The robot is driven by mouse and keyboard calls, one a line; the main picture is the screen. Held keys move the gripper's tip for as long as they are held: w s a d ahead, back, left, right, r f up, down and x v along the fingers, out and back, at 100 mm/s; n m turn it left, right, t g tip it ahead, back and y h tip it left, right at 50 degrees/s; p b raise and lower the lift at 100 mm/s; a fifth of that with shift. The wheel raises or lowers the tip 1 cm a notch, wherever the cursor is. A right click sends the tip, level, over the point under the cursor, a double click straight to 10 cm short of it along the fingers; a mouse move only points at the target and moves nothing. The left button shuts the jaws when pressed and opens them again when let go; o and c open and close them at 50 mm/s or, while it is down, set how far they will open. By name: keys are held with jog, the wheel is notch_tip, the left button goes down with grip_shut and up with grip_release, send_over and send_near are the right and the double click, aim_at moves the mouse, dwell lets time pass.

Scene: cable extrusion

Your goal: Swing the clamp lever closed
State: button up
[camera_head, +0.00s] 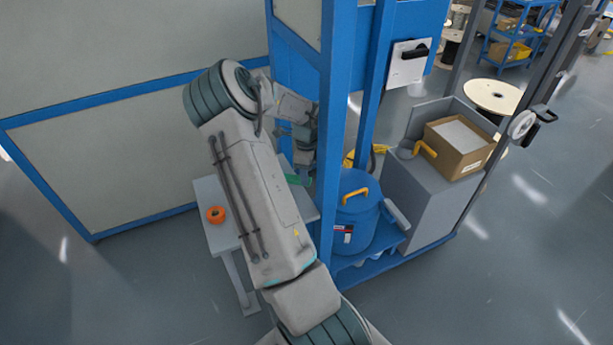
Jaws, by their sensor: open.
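I cannot tell for sure which part is the clamp lever. A black lever (414,52) sits on a white plate (403,70) on the upper blue frame. Another black handle (544,114) sits by a white disc on the grey post at right. My arm reaches up from the bottom and bends over at the upper left. My gripper (303,165) points down just left of the blue upright, partly hidden by my forearm. It is open, with its fingertips hard to make out. It is well apart from both black handles.
The blue upright (334,120) stands close right of my gripper. A blue drum (357,210) with a yellow handle and a grey cabinet (425,205) bearing a cardboard box (470,160) are further right.

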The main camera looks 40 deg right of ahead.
jog(key=shift+r, duration=2.65)
